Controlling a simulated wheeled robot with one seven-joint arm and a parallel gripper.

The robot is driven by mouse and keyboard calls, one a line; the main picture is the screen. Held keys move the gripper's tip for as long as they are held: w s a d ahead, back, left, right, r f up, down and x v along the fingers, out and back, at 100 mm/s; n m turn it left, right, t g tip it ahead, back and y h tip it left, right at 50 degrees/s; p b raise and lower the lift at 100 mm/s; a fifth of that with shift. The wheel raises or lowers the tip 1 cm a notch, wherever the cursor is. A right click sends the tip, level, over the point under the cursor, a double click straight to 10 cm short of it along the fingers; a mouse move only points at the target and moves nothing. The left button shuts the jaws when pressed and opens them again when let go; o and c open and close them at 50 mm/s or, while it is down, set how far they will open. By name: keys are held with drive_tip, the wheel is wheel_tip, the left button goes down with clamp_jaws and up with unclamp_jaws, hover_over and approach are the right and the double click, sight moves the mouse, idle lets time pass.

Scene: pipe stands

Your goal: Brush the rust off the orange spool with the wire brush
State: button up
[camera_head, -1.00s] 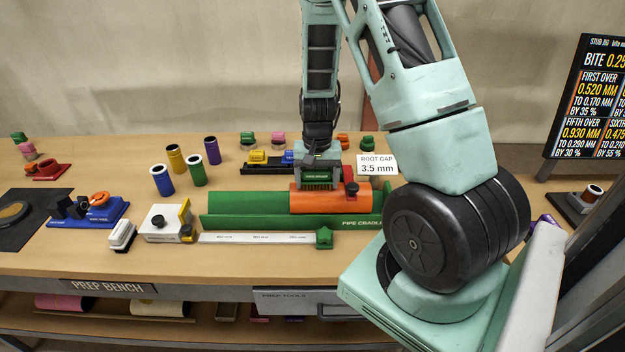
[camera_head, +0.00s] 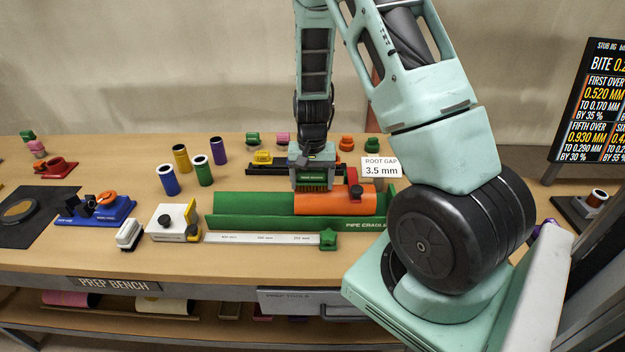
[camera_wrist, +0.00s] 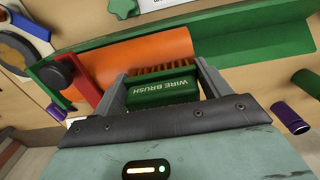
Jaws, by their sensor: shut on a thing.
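A red clamp with a black knob (camera_head: 354,189) stands at the spool. I cannot tell whether the bristles touch. No rust patch is clearly visible.
A steel rule with a green star knob (camera_head: 328,240) lies before the cradle. A white block gauge (camera_head: 172,222) and white-topped brush (camera_head: 130,234) are left of it. Blue, green, yellow and purple tubes (camera_head: 204,170) stand behind left. A root gap sign (camera_head: 381,167) stands behind right.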

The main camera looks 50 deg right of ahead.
drive_tip(key=shift+r+p, duration=2.6)
drive_tip(key=shift+r, duration=0.85)
